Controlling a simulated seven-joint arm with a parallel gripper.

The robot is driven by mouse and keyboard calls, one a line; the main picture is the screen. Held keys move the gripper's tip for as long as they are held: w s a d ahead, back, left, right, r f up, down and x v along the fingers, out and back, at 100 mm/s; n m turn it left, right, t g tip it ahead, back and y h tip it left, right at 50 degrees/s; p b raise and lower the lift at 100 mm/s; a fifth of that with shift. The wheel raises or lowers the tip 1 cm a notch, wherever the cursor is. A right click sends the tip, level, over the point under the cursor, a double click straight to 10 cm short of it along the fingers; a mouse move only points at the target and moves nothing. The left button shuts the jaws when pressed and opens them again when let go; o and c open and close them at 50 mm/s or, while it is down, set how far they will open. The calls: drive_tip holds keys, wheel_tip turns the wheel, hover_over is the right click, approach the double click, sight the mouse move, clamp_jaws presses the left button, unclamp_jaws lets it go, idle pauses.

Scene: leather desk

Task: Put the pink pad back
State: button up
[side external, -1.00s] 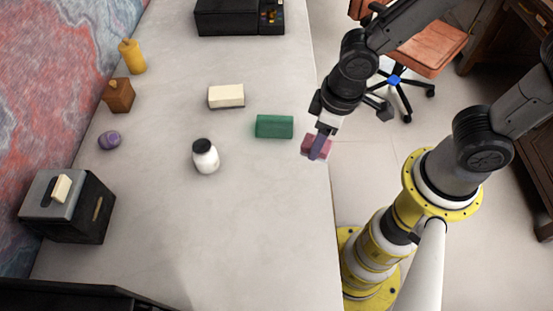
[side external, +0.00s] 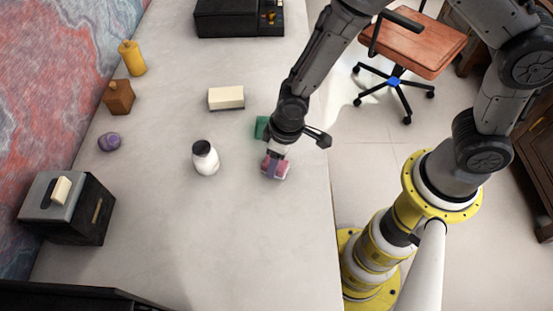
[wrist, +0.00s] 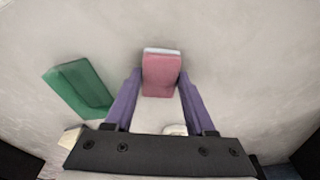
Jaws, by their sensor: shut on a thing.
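The pink pad (side external: 281,172) is a small pink block, over the desk just below the green block in the side view. In the wrist view the pink pad (wrist: 161,75) sits between my two purple fingers and shows a pale strip along its far edge. My gripper (side external: 273,167) is shut on it, one finger on each side; it also shows in the wrist view (wrist: 160,85). I cannot tell whether the pad touches the desk.
A green block (side external: 261,127) is partly hidden behind my wrist; it also shows in the wrist view (wrist: 80,88). A white bottle (side external: 205,157) stands to the left, and a cream block (side external: 226,97) lies farther back. The desk (side external: 240,245) is clear toward the front.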

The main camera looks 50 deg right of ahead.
sight(284, 166)
drive_tip(key=shift+f, duration=0.2)
drive_tip(key=o, duration=1.3)
drive_tip(key=shift+r, duration=0.1)
drive_tip(key=s+d+r+m+t, duration=0.15)
drive_tip(key=d+r, duration=0.25)
drive_tip(key=r, duration=0.7)
drive_tip(key=s+d+r+m, duration=0.15)
drive_tip(key=d+r, duration=0.35)
drive_tip(key=r, duration=0.6)
drive_tip(key=s+d+r, duration=0.2)
drive_tip(key=s+d, duration=0.1)
drive_tip(key=s, duration=0.1)
drive_tip(key=s+d+r+m+t, duration=0.1)
drive_tip(key=s+d+r, duration=0.1)
drive_tip(key=s+d, duration=0.1)
drive_tip(key=s+d+r+t, duration=0.1)
drive_tip(key=s+d+r, duration=0.1)
drive_tip(key=s, duration=0.3)
drive_tip(key=shift+s+d+m+t+h, duration=0.1)
drive_tip(key=shift+d+m+t+h, duration=0.2)
drive_tip(key=shift+d, duration=0.15)
